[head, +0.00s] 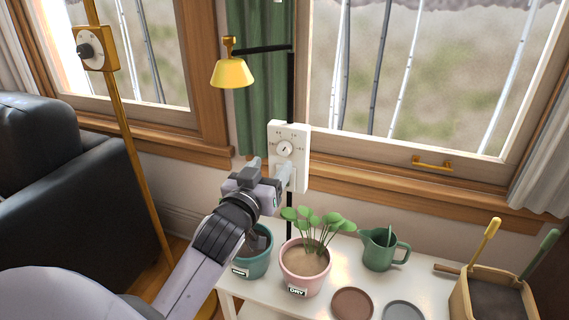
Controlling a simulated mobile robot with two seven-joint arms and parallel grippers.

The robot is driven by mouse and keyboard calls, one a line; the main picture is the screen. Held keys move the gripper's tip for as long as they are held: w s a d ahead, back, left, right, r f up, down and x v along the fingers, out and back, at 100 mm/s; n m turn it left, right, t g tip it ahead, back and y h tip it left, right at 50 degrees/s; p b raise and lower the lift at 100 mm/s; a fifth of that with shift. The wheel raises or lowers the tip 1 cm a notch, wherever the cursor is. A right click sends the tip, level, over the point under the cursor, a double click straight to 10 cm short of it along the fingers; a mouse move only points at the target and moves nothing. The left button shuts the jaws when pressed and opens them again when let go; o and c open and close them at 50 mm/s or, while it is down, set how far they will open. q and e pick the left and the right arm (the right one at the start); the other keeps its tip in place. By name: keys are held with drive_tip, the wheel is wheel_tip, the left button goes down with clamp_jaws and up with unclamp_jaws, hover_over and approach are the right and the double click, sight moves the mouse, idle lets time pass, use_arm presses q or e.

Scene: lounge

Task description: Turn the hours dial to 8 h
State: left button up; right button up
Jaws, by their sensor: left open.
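A white timer panel (302,165) is fixed upright on a thin black post in front of the window wall. Its round hours dial (284,149) has a small dark pointer and markings around it, too small to read surely. The pointer slants towards the upper right. My left gripper (284,170) is open at the panel's lower front, just below the dial. I cannot tell whether its fingers touch the panel. The panel's lower left part is hidden behind the gripper. My right gripper is not in view.
Below stands a white table (330,294) with a pink pot (305,271) marked DRY, a teal pot (254,264) partly behind my arm, a green watering can (381,249) and a wooden tool box (492,296). A yellow lamp (232,74) hangs above left. A black sofa (60,170) is at left.

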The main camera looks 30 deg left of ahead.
sight(283, 151)
use_arm(q)
drive_tip(key=shift+b+x, duration=0.6)
drive_tip(key=shift+x, duration=2.75)
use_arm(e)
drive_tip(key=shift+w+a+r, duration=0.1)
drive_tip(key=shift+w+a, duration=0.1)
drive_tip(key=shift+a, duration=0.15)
use_arm(q)
drive_tip(key=c, duration=1)
drive_tip(key=shift+c, duration=0.2)
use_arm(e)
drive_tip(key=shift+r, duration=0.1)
